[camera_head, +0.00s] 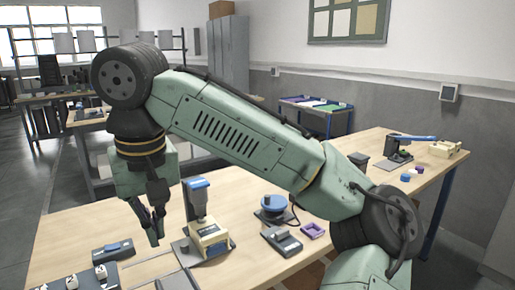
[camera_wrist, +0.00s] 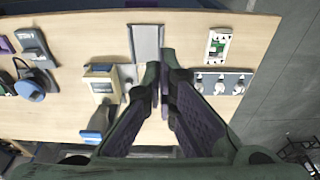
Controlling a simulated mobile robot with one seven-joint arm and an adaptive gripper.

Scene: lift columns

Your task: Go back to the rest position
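My green arm reaches from the lower right across the head view. My gripper (camera_head: 154,236) hangs from its end, pointing down over the left part of the wooden table (camera_head: 75,230). In the wrist view the two dark fingers of my gripper (camera_wrist: 162,65) converge, with their tips almost together. I see nothing held between them. A beige-and-blue device (camera_head: 208,240) stands just right of the gripper in the head view; it also shows left of the fingers in the wrist view (camera_wrist: 101,85). The fingers look apart from it.
A blue round-topped device (camera_head: 273,207), a grey device (camera_head: 283,241) and a purple tray (camera_head: 313,230) lie to the right.

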